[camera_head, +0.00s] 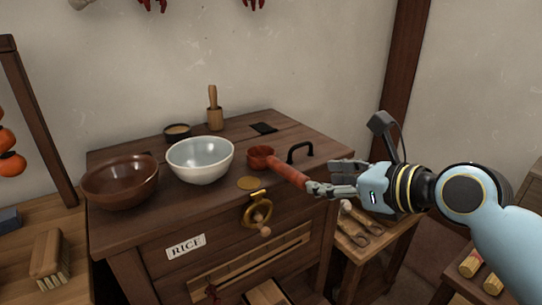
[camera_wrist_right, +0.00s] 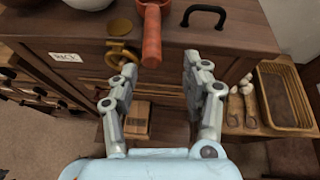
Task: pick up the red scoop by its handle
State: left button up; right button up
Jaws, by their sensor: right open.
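The red scoop (camera_head: 285,170) lies on top of the wooden chest (camera_head: 160,225), its bowl toward the back and its handle pointing toward my right gripper. In the right wrist view the scoop's handle (camera_wrist_right: 152,38) comes down from the top, between and beyond the two fingers. My right gripper (camera_head: 322,178) is at the handle's end in the head view. In the wrist view my right gripper (camera_wrist_right: 158,75) is open, with a finger on each side of the handle line. I cannot tell whether a finger touches it. My left gripper is not in view.
A white bowl (camera_head: 200,172) and a brown bowl (camera_head: 112,190) stand left of the scoop. A black handle (camera_head: 300,150) stands just right of it. A brass fitting (camera_head: 257,210) is on the chest's front. A wicker tray (camera_wrist_right: 284,95) sits at the right.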

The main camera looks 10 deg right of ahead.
aim_at(288, 167)
jog(key=shift+m, duration=0.3)
jog(key=w+a, duration=0.1)
jog(key=w, duration=0.1)
jog(key=w+a, duration=0.1)
jog(key=w, duration=0.1)
jog(key=shift+a+f, duration=0.15)
jog(key=shift+a, duration=0.05)
jog(key=x, duration=0.6)
jog(key=shift+a+r+b, duration=0.3)
jog(key=shift+a+r, duration=0.05)
jog(key=shift+r, duration=0.05)
jog(key=shift+s, duration=0.1)
grip_shut()
